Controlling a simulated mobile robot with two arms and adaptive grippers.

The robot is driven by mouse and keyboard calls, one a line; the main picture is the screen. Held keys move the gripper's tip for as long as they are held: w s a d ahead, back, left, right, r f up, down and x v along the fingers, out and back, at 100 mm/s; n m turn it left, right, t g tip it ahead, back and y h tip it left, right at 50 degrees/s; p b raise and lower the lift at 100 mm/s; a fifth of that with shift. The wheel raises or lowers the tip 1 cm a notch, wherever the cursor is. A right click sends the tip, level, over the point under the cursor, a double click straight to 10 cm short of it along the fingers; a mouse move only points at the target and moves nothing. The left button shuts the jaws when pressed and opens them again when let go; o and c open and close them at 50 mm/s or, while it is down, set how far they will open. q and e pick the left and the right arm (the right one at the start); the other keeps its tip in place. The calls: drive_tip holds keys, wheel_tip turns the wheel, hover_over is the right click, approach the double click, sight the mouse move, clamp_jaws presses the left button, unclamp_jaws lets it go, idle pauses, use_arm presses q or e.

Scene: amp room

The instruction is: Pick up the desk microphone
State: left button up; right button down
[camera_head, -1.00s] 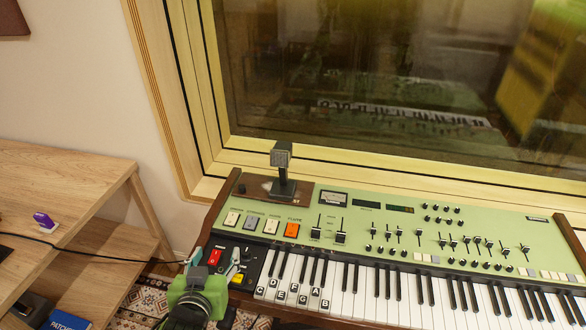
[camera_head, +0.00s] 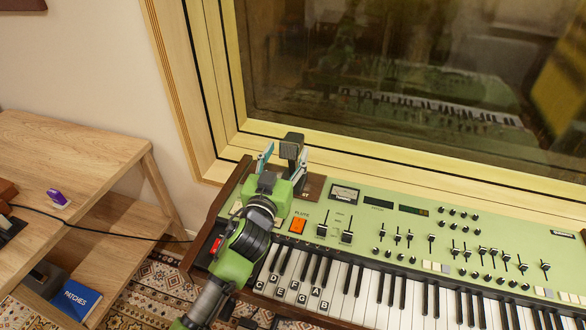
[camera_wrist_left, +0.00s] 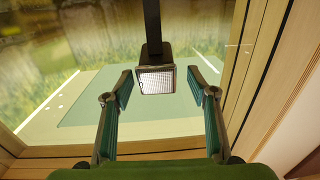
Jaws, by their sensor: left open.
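The desk microphone (camera_head: 291,149) stands on the brown panel at the back left corner of the green keyboard (camera_head: 372,215). It has a dark stem and a boxy head with a pale grille. My left gripper (camera_head: 284,162) is at the microphone with its fingers spread. In the left wrist view, the microphone head (camera_wrist_left: 156,80) shows between and slightly beyond the two open fingertips (camera_wrist_left: 160,86), with a gap on both sides. My left gripper and arm hide the microphone's base and some buttons in the head view. My right gripper is not in view.
A window with a pale wooden frame (camera_head: 400,162) rises right behind the keyboard. A wooden desk (camera_head: 90,150) stands at the left with a small purple item (camera_head: 58,197) on it and a blue book (camera_head: 75,299) on a lower shelf. A black cable (camera_head: 110,231) runs towards the keyboard.

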sight(293, 141)
use_arm(q)
drive_tip(key=shift+w+d+r, duration=0.15)
drive_tip(key=shift+w, duration=0.25)
drive_tip(key=x, duration=0.4)
drive_tip(key=shift+d+p, duration=0.25)
drive_tip(key=shift+p, duration=0.05)
clamp_jaws()
drive_tip(key=shift+r, duration=0.1)
